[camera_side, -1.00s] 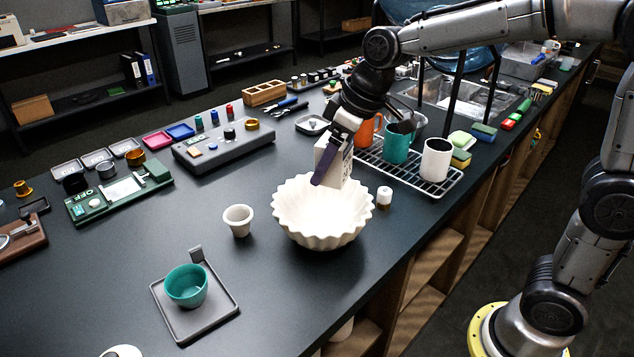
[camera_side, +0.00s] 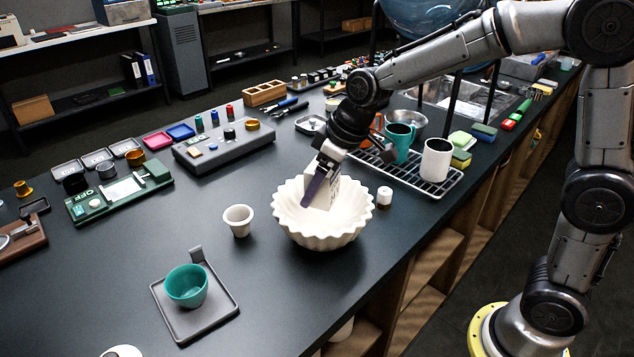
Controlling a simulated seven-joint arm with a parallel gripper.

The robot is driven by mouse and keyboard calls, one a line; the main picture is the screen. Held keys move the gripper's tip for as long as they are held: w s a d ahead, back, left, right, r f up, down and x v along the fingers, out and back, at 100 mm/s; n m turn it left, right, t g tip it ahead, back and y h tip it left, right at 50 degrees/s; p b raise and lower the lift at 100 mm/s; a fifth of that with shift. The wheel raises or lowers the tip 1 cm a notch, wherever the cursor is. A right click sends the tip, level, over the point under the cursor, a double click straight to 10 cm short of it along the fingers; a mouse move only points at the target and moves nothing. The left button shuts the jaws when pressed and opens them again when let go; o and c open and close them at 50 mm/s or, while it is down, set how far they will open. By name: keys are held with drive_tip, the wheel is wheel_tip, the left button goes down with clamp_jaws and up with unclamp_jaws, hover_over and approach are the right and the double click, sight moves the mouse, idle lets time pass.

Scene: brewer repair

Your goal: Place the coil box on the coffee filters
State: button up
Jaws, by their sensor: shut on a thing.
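The coil box is a white box (camera_side: 330,193) with dark print on its side. My gripper (camera_side: 318,188) is shut on it, with one purple finger showing on its near face. The box is tilted and its lower end is down inside the opening of the coffee filters (camera_side: 322,229), a white stack with a fluted rim. Whether the box touches the inside of the filters cannot be told.
A small white cup (camera_side: 238,221) stands left of the filters and a small white jar (camera_side: 384,196) stands right. A rack (camera_side: 418,178) with mugs is behind right. A teal cup (camera_side: 187,286) sits on a grey tray (camera_side: 212,320).

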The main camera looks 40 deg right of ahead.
drive_tip(key=o, duration=1.5)
drive_tip(key=shift+r, duration=0.1)
drive_tip(key=v, duration=1.2)
drive_tip(key=s+d+f+m, duration=0.1)
drive_tip(key=s+d+f, duration=0.1)
drive_tip(key=s, duration=0.5)
drive_tip(key=s+d+f+m+t+h, duration=0.1)
drive_tip(key=s+f+m, duration=0.1)
drive_tip(key=s, duration=0.5)
drive_tip(key=s+d+f+m, duration=0.1)
drive_tip(key=s+d+f, duration=0.1)
drive_tip(key=s, duration=0.5)
drive_tip(key=shift+s+d+f+h, duration=0.2)
drive_tip(key=shift+d+h, duration=0.15)
drive_tip(key=shift+h, duration=0.05)
